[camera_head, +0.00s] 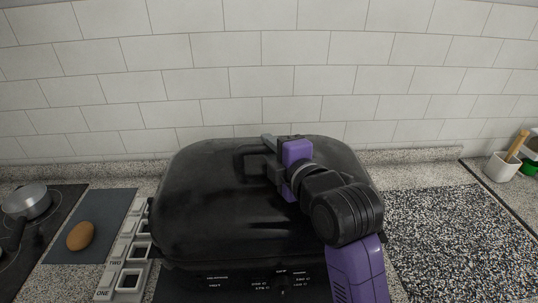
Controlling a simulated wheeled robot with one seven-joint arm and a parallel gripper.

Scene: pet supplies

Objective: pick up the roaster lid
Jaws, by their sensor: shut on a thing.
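The roaster lid (205,195) is a large black domed lid with rounded corners, in the middle of the camera_head view. It sits over the black roaster base (210,285), whose front panel with white lettering shows below it; I cannot tell if there is a gap between them. My gripper (268,158) reaches over the top of the lid from the right and is shut on it near its top centre. The gripped part is mostly hidden by the gripper. My purple and black arm covers the lid's right front.
A speckled board (465,240) and a white utensil crock (501,167) are right. A tiled wall (270,80) stands close behind.

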